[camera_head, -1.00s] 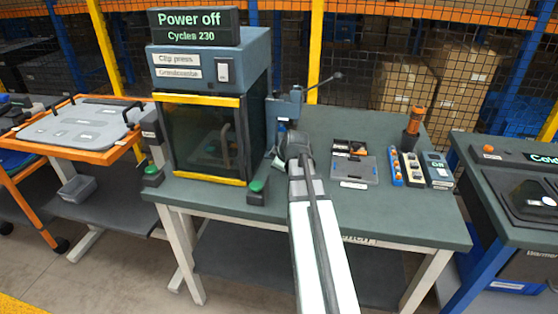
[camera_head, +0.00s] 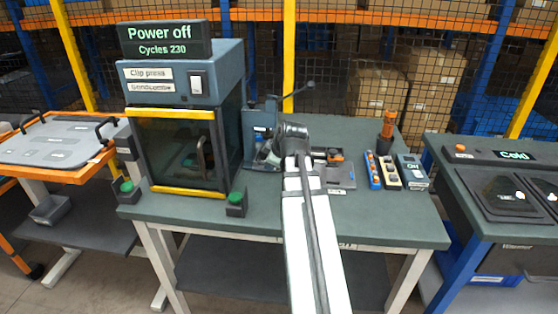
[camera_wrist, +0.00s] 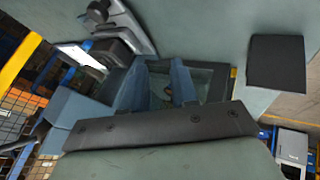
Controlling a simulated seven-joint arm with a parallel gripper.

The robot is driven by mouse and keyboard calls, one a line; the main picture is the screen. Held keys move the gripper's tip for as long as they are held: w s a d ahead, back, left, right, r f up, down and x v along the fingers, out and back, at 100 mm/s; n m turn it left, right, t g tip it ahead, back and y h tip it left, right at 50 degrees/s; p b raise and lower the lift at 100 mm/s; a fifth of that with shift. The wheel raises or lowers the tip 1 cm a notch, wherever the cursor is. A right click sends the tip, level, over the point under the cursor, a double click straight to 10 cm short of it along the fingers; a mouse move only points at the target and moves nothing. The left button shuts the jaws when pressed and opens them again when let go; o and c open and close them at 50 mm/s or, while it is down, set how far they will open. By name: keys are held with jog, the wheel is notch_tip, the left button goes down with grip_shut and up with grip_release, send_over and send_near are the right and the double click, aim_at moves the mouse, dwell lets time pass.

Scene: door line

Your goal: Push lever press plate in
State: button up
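The lever press (camera_head: 250,128) stands on the green-grey bench, just right of the dark-windowed clip press. Its thin lever (camera_head: 297,92) slopes up to the right and ends in a dark knob. The far end of my arm (camera_head: 291,137) is close to the press on its right side and covers part of it. I cannot make out the press plate for sure. My fingertips are hidden behind the arm in the head view. In the wrist view a dark bolted bar (camera_wrist: 160,130) crosses close in front, with blue-grey upright pieces (camera_wrist: 183,82) beyond it. I cannot tell whether anything touches.
The clip press (camera_head: 180,145) has a "Power off" sign (camera_head: 165,38) on top. A green button box (camera_head: 236,203) stands before it. A grey tray (camera_head: 340,177) is partly behind my arm. Small control boxes (camera_head: 411,172) stand to the right.

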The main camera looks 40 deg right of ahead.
jog(key=o, duration=0.5)
jog(key=d+r, duration=0.2)
jog(key=d, duration=0.2)
jog(key=w+d+r+m, duration=0.1)
jog(key=d+r, duration=0.2)
jog(key=d, duration=0.1)
jog(key=w+d+r+m, duration=0.1)
jog(key=d+r, duration=0.2)
jog(key=d, duration=0.2)
jog(key=shift+g+h, duration=0.3)
jog(key=w+f+m, duration=0.1)
jog(key=f, duration=0.3)
jog(key=w+a+f+m+g+y, duration=0.1)
jog(key=f+m, duration=0.1)
jog(key=f, duration=0.3)
jog(key=w+f+m+g, duration=0.1)
jog(key=f+m, duration=0.1)
jog(key=f, duration=0.2)
jog(key=shift+w+a+f+y, duration=0.25)
jog(key=shift+y, duration=0.15)
jog(key=shift+c, duration=0.2)
grip_shut()
